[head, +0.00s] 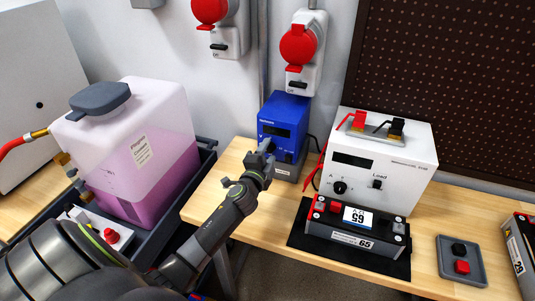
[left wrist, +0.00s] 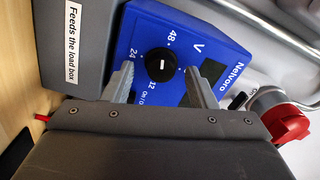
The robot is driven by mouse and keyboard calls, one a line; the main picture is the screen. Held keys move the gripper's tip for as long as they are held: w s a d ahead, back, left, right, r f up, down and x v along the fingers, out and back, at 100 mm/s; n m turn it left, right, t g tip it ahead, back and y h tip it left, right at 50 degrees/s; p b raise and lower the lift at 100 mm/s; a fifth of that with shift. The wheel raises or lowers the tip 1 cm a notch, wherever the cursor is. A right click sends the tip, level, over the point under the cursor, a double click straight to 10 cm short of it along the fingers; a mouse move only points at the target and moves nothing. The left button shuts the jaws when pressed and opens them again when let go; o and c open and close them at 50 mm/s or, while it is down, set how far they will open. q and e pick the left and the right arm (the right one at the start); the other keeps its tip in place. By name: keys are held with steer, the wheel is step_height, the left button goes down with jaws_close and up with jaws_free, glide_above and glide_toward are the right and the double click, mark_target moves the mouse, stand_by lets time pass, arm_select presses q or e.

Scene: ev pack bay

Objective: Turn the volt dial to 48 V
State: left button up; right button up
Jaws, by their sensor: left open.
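The blue supply unit (head: 284,113) stands on the bench against the wall, with a dark display on its front. In the left wrist view its blue face (left wrist: 215,45) carries the black volt dial (left wrist: 160,61), with marks 48, 24 and 12 around it. A short white mark shows on the dial, but I cannot tell surely which number it points to. My left gripper (head: 266,148) is at the front of the unit and hides the dial in the head view. In the wrist view the left gripper (left wrist: 161,85) is open, one finger on each side of the dial, apart from it.
A white load box (head: 385,150) with red and black plugs stands to the right. A battery pack (head: 355,238) lies on a black mat before it. A pink-filled tank (head: 130,150) stands left. A grey tray (head: 449,273) with two caps is at the right.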

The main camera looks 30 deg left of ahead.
arm_select(q)
steer(key=shift+s, duration=0.1)
steer(key=b+v, duration=0.1)
steer(key=v, duration=1.6)
arm_select(e)
steer(key=shift+f, duration=0.7)
arm_select(q)
steer(key=shift+s, duration=0.1)
